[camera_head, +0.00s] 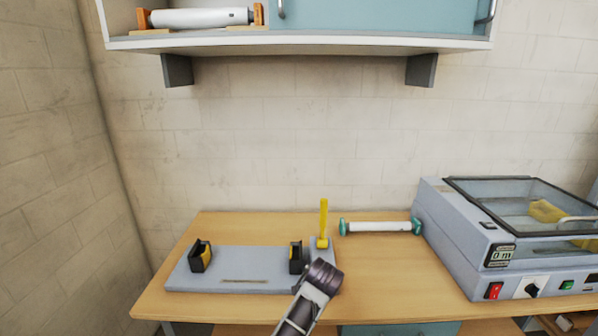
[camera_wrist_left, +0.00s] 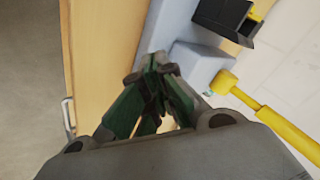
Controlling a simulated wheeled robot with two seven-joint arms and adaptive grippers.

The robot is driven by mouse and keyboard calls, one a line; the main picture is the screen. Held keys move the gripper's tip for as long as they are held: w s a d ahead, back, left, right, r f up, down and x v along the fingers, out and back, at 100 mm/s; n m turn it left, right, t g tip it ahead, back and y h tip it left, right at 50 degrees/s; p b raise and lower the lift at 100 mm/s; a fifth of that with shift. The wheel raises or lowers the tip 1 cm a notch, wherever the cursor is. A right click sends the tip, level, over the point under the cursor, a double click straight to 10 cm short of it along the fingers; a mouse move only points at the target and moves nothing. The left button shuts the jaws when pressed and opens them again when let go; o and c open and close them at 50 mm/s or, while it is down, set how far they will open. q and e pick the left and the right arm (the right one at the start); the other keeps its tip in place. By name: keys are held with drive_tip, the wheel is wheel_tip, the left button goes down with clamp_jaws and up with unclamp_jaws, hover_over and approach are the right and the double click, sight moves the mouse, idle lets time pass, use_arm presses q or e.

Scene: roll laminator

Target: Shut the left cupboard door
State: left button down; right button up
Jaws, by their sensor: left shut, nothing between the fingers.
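The wall cupboard (camera_head: 300,42) is at the top of the head view, cut off by the frame edge. Its left part is open and shows the inside. A blue door panel (camera_head: 385,15) covers the middle and right, with a handle (camera_head: 281,8) at its left end and another handle (camera_head: 490,12) at its right. I cannot tell whether two doors overlap there. My left gripper (camera_wrist_left: 157,68) is shut and empty in the left wrist view, low over the table by the grey board, far below the cupboard. My right gripper is not in view.
A white roller (camera_head: 200,17) lies on orange stands inside the cupboard. The table (camera_head: 385,270) holds a grey board (camera_head: 240,265) with black holders, a yellow lever (camera_head: 323,220), a roller with green ends (camera_head: 380,227) and the laminator (camera_head: 470,240). The wall between table and cupboard is clear.

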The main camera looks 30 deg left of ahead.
sight(306, 11)
use_arm(q)
drive_tip(key=w+a+r+m+t+y, duration=0.15)
drive_tip(key=w+r, duration=0.35)
drive_tip(key=r, duration=0.7)
drive_tip(key=w+r+t+y, duration=0.15)
drive_tip(key=w+r, duration=0.35)
drive_tip(key=r, duration=0.8)
drive_tip(key=w+a+r+y, duration=0.15)
drive_tip(key=w+r, duration=0.35)
drive_tip(key=r, duration=0.7)
drive_tip(key=s+r+y, duration=0.2)
drive_tip(key=s+r, duration=0.1)
drive_tip(key=r, duration=1)
drive_tip(key=s+d+r+y, duration=0.1)
drive_tip(key=s+r, duration=0.3)
drive_tip(key=r, duration=0.9)
drive_tip(key=s+d+r+y, duration=0.1)
drive_tip(key=s+r+y, duration=0.2)
drive_tip(key=r, duration=1)
drive_tip(key=shift+s+r, duration=0.25)
drive_tip(key=shift+s, duration=0.45)
drive_tip(key=shift+w+a, duration=0.1)
drive_tip(key=shift+a, duration=0.05)
